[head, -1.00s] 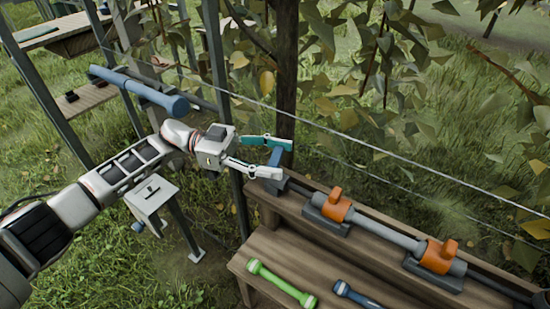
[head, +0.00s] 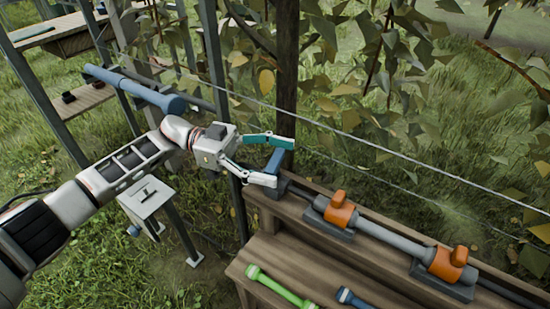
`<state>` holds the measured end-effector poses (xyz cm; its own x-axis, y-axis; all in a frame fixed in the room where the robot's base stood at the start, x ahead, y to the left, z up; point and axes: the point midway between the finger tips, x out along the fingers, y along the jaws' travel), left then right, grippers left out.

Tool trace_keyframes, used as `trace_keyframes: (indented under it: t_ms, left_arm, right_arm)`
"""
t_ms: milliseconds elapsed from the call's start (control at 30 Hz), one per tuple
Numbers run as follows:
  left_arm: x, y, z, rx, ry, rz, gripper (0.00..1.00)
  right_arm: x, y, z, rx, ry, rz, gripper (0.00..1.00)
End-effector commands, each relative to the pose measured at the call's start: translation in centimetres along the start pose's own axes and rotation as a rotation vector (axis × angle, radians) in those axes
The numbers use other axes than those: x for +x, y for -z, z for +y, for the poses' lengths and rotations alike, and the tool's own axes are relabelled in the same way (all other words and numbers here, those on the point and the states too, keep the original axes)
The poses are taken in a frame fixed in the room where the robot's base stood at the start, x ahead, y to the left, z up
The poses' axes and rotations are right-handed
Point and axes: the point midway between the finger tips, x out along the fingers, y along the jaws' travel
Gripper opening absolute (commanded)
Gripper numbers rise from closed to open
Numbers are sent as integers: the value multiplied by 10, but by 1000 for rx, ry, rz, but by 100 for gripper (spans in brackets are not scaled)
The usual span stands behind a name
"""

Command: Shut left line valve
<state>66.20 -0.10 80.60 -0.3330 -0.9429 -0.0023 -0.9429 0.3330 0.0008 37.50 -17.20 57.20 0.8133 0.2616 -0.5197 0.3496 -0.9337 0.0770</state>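A grey pipe (head: 393,240) runs along a wooden bench. It carries a left orange valve handle (head: 340,211) and a right orange valve handle (head: 447,263), each on a dark base. A blue lever (head: 275,162) stands at the pipe's far left end. My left gripper (head: 278,163) is open, with its teal-tipped finger beyond the lever and its pale finger on the near side. The lever shows between the fingertips; I cannot tell whether either finger touches it. My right gripper is not in view.
A green bar (head: 281,288) and a dark blue bar (head: 352,299) lie on the lower bench shelf (head: 262,250). A post (head: 285,60), leafy branches and thin wires (head: 400,162) are close behind the gripper. Grass lies open at the right.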

Motion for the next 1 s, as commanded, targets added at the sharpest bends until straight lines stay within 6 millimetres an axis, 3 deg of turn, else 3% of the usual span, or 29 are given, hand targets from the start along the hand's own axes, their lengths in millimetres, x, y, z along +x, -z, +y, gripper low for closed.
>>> trace_keyframes:
  t_ms: [267,700,1000]
  left_arm:
    - [0,7,0,2,0,2,72]
    - [0,79,0,4,-1,0,72]
    - [0,100,0,0,1,0,72]
  right_arm:
    - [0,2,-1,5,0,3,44]
    - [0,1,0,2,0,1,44]
    - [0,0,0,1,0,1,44]
